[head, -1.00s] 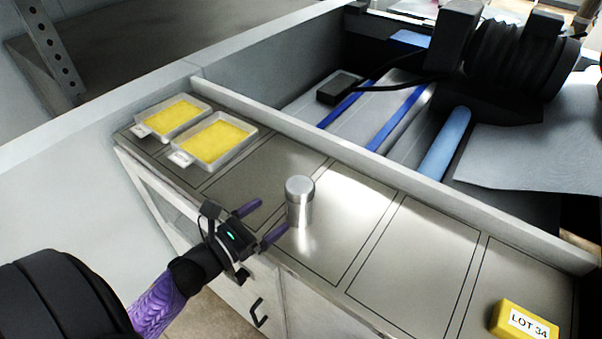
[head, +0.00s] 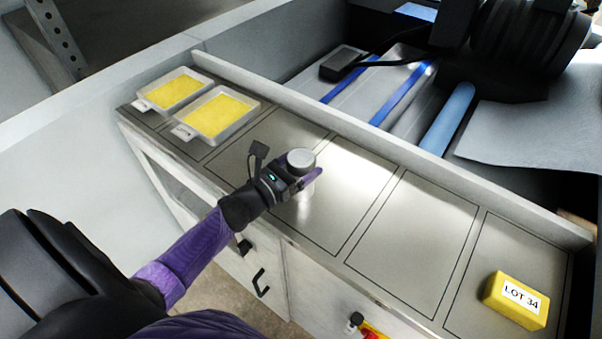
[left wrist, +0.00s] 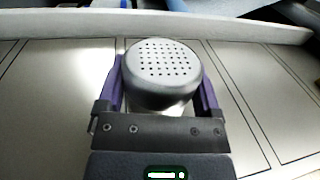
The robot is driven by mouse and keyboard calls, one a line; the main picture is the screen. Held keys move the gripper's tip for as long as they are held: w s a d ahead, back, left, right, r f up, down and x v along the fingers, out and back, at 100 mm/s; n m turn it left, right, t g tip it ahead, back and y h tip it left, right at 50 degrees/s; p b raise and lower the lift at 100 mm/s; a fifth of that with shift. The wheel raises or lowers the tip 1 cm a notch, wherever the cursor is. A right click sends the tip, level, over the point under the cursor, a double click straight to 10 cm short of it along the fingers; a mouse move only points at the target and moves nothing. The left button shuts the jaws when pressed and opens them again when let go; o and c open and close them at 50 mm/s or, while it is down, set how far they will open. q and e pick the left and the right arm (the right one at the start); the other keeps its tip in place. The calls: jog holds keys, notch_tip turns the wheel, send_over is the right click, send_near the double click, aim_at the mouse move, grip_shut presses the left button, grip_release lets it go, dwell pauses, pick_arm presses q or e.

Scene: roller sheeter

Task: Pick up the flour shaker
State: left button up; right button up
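The flour shaker (head: 301,160) is a silver metal cylinder standing upright on the steel counter. Its perforated lid (left wrist: 160,62) fills the middle of the left wrist view. My left gripper (head: 300,182) is at the shaker, with one purple finger on each side of it. The fingers lie very close to its sides, but I cannot tell whether they press on it. The gripper and its wrist hide part of the shaker's body in the head view. My right gripper is not in view.
Two shallow trays of yellow material (head: 217,114) stand at the counter's left end. A yellow block marked LOT 34 (head: 516,300) lies at the right end. A raised ledge (head: 390,153) runs behind the counter, before the roller machine. The counter's middle right is clear.

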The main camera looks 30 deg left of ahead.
pick_arm(q)
jog(key=c, duration=0.4)
notch_tip(320, 180, up, 9)
jog(key=p, duration=0.3)
jog(key=shift+r+p, duration=0.15)
jog(key=shift+p, duration=0.2)
jog(key=shift+r, duration=0.4)
